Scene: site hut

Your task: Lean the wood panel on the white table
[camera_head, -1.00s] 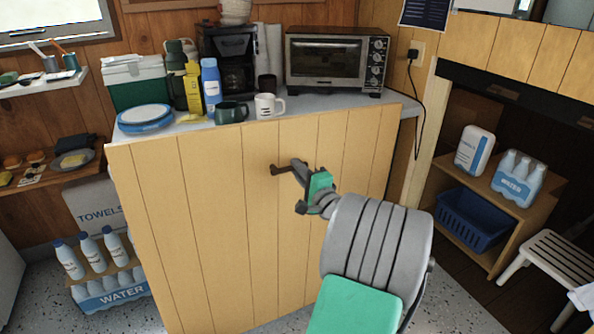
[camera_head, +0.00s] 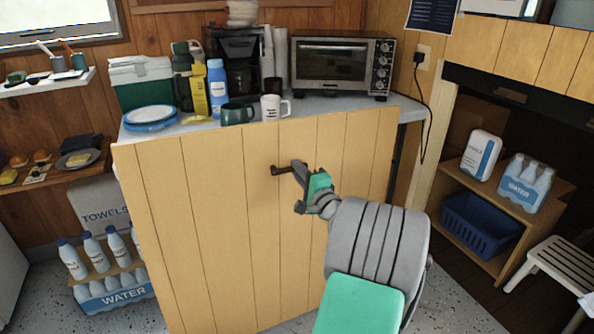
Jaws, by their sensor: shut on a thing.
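The wood panel (camera_head: 215,220), tan with vertical plank grooves, stands nearly upright in front of the white table (camera_head: 345,104) and hides most of its front. Its top edge is near the height of the tabletop's front edge; whether they touch I cannot tell.
Shelves with water bottles stand left and right. A white stool (camera_head: 560,262) is at right.

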